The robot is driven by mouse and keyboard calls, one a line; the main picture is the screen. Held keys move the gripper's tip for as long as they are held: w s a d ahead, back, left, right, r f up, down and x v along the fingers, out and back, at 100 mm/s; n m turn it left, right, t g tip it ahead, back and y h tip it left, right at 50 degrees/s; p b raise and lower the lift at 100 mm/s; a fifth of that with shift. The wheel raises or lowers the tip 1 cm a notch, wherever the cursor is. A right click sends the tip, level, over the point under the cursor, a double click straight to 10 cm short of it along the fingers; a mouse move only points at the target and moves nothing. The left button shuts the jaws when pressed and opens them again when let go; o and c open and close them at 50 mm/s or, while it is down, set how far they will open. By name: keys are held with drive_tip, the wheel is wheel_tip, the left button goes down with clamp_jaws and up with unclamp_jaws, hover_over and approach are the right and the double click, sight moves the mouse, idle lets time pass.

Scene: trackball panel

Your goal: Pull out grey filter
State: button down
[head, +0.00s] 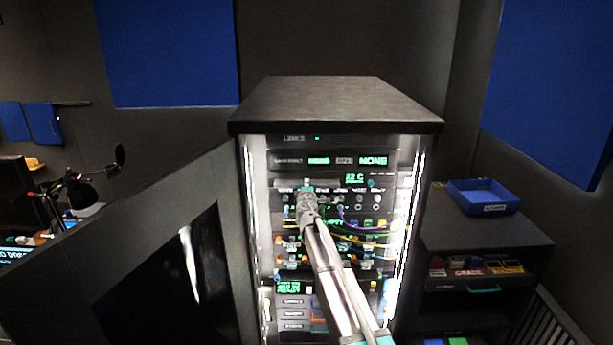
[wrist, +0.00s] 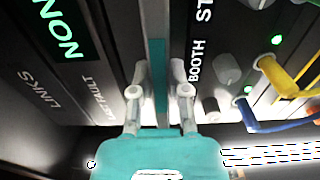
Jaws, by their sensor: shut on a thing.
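In the wrist view, a grey upright slab with a teal strip, which looks like the grey filter (wrist: 155,22), runs between the fingers of my gripper (wrist: 159,78). The fingers are shut on it from both sides. How far the filter stands out of its slot cannot be told. In the head view, my gripper (head: 308,207) is at the upper middle of the open rack (head: 336,100), just below the "22 C" display. The gripper hides most of the filter there.
The rack's open door (head: 215,175) stands to the left. Coloured cables, yellow (wrist: 283,80) and blue (wrist: 262,125), and knobs are close to the right of my gripper. A blue tray (head: 483,196) sits on a cabinet at the right.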

drive_tip(key=c, duration=1.1)
unclamp_jaws()
clamp_jaws()
drive_tip(key=shift+s, duration=0.15)
drive_tip(key=s, duration=0.7)
drive_tip(key=shift+s, duration=0.35)
drive_tip(key=shift+s, duration=0.15)
drive_tip(key=s, duration=0.7)
drive_tip(key=shift+s, duration=0.3)
idle(1.4)
drive_tip(key=shift+s, duration=0.2)
idle(0.4)
drive_tip(key=shift+s, duration=1.3)
